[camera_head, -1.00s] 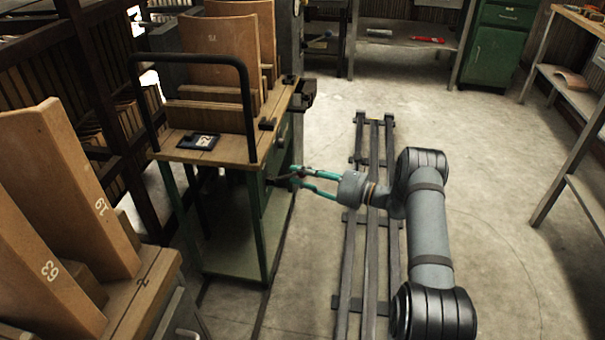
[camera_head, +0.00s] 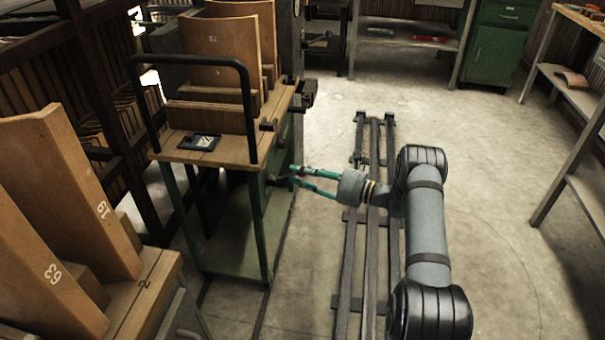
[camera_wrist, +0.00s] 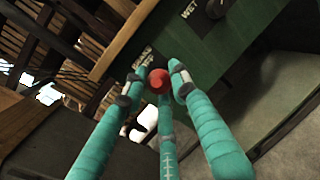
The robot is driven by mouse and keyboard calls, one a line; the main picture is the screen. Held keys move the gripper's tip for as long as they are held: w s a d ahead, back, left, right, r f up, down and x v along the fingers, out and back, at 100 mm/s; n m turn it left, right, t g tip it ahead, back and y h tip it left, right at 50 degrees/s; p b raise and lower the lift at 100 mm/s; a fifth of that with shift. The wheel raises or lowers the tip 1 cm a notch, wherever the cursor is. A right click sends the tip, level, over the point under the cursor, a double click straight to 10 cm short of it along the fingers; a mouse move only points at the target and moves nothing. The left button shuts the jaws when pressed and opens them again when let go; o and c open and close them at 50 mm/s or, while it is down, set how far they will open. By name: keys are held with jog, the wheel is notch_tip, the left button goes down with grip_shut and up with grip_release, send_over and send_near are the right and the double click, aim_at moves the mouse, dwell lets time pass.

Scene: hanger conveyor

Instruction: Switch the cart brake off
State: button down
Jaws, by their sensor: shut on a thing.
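The cart (camera_head: 228,152) stands left of the rail, with a wooden top, a black push handle and a green frame. My gripper (camera_head: 296,176) reaches its right side from the right. In the wrist view, my teal gripper fingers (camera_wrist: 158,82) are closed around a red knob (camera_wrist: 159,79), with fingertips at its sides. The knob sits in front of the cart's green panel (camera_wrist: 185,45). A small white label (camera_wrist: 145,58) is just above it; its text is too blurred to read surely. The knob is hidden in the head view.
Curved wooden boards (camera_head: 222,60) stand on the cart, and a dark flat card (camera_head: 198,142) lies on its top. More boards, marked 19 and 63, stand at the left. A floor rail (camera_head: 370,250) runs beside the cart. Open floor lies right of it, before shelves (camera_head: 555,85).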

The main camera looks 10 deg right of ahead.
jog(key=shift+w+r+t, duration=0.3)
jog(key=shift+r, duration=0.4)
jog(key=c, duration=1.6)
grip_release()
jog(key=shift+o, duration=0.6)
jog(key=shift+s+f, duration=0.15)
jog(key=shift+f, duration=0.1)
jog(key=v, duration=1.2)
